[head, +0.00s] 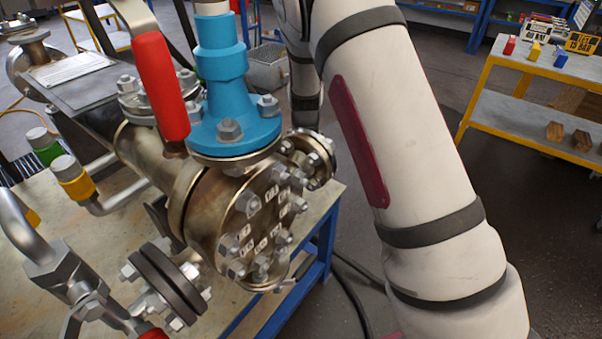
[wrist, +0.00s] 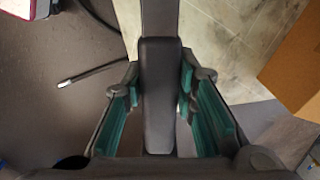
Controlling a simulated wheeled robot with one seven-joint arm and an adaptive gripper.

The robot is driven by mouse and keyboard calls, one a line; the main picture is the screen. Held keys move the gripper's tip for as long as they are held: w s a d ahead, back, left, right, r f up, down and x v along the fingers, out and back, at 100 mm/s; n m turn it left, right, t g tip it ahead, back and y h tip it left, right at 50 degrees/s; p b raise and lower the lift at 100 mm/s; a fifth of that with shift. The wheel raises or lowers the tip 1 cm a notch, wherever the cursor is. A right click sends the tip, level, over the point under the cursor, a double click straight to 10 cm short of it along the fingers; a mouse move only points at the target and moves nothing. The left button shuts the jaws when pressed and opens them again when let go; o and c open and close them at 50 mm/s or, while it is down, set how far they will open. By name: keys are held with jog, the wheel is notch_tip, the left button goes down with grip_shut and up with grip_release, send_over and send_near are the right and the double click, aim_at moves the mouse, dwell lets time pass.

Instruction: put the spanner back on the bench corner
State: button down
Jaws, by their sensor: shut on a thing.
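In the wrist view my gripper (wrist: 160,95) has its green-padded fingers closed on both sides of a dark, straight bar, which looks like the handle of the spanner (wrist: 160,70). The bar runs up out of the top of the picture, so its far end is hidden. In the head view my gripper and the spanner are hidden behind the vessel and my arm. The blue-framed bench shows its right corner (head: 335,190) just right of the vessel. A pale mottled surface, apparently the bench top (wrist: 225,40), lies beyond the bar in the wrist view.
The flanged vessel (head: 205,215) with a blue neck (head: 222,75) and red lever (head: 160,85) fills the bench's near part. A brown board or box (wrist: 295,65) is at right in the wrist view. A hose (wrist: 95,72) lies on the floor. A yellow cart (head: 530,65) stands right.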

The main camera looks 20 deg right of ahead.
jog(key=shift+f+b, duration=2.45)
jog(key=shift+f, duration=1.35)
jog(key=shift+f+b, duration=0.3)
jog(key=shift+f, duration=0.25)
jog(key=c, duration=0.7)
grip_release()
jog(key=shift+c, duration=0.2)
jog(key=shift+r, duration=0.15)
jog(key=shift+r+p, duration=2.7)
jog(key=shift+r, duration=0.75)
jog(key=shift+f, duration=0.1)
